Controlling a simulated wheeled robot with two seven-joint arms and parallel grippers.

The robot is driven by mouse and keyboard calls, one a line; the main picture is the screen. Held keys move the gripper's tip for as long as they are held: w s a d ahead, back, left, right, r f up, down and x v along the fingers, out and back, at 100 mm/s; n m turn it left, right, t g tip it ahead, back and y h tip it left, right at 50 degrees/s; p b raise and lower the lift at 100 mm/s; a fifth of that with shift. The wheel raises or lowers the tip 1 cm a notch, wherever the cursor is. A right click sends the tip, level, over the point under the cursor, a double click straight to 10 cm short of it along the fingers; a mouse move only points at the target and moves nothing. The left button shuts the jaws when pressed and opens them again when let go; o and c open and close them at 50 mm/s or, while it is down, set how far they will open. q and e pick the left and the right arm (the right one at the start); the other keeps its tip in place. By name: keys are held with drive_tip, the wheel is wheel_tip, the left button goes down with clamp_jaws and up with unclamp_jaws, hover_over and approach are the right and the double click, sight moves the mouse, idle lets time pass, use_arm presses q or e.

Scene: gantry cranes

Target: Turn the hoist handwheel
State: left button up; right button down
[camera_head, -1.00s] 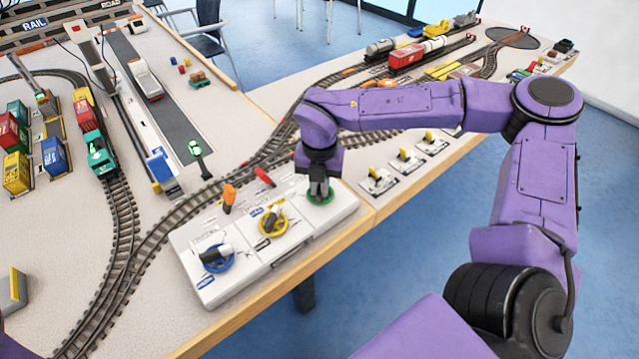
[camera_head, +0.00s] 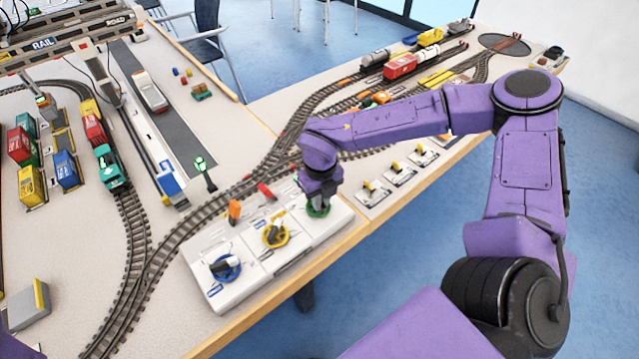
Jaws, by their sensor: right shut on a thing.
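A white control box (camera_head: 238,293) at the table's front edge carries three handwheels in a row: blue (camera_head: 225,268), yellow (camera_head: 275,234) and green (camera_head: 318,212). I cannot read which label says hoist. My right gripper (camera_head: 319,203) points down at the green handwheel and is shut on it; the gripper hides most of the wheel. An orange lever (camera_head: 235,211) and a red lever (camera_head: 266,191) stand at the back of the box. Only a purple bit of my left arm shows at the lower left; its gripper is out of view.
A grey gantry crane (camera_head: 75,42) spans the upper left. Railway track (camera_head: 190,219) curves behind the box. Container wagons and stacked containers (camera_head: 66,170) are at the left. Small switch levers (camera_head: 397,172) line the edge right of the box. A grey block (camera_head: 25,308) lies lower left.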

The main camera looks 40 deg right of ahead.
drive_tip(key=shift+r+n+p, duration=0.1)
drive_tip(key=shift+n+p, duration=0.55)
drive_tip(key=shift+n, duration=0.25)
drive_tip(key=shift+w+d, duration=0.1)
drive_tip(key=c, duration=1.2)
unclamp_jaws()
drive_tip(key=shift+o, duration=0.2)
wheel_tip(320, 180, up, 10)
drive_tip(key=shift+r+b, duration=0.25)
drive_tip(key=shift+b, duration=0.2)
